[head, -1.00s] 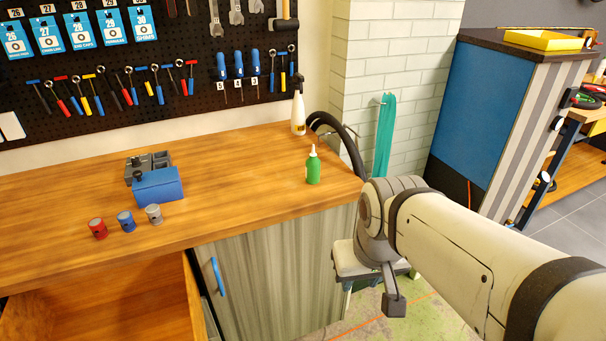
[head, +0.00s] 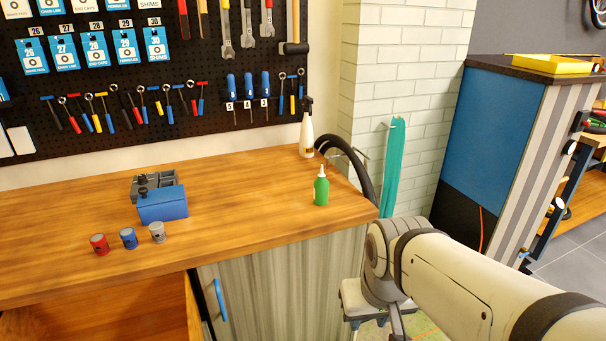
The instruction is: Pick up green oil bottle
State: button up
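The green oil bottle (head: 321,191) stands upright on the wooden workbench (head: 255,200) near its right front corner, with its white nozzle pointing up. Nothing touches it. My arm reaches in from the lower right, and its grey joint is right of and below the bottle, beyond the bench edge. The fingers of my gripper cannot be made out; the end of the arm runs down behind the joint and out of the bottom of the picture.
A white spray bottle (head: 306,132) stands behind the green bottle, beside a black hose (head: 352,160). A blue block-like device (head: 162,205) and red, blue and grey cans (head: 157,232) stand to the left. An open drawer (head: 100,315) juts out at lower left. The middle bench top is clear.

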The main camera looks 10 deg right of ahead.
aim_at(321, 184)
jog(key=u, duration=0.25)
jog(key=i, duration=0.95)
jog(key=z, duration=0.35)
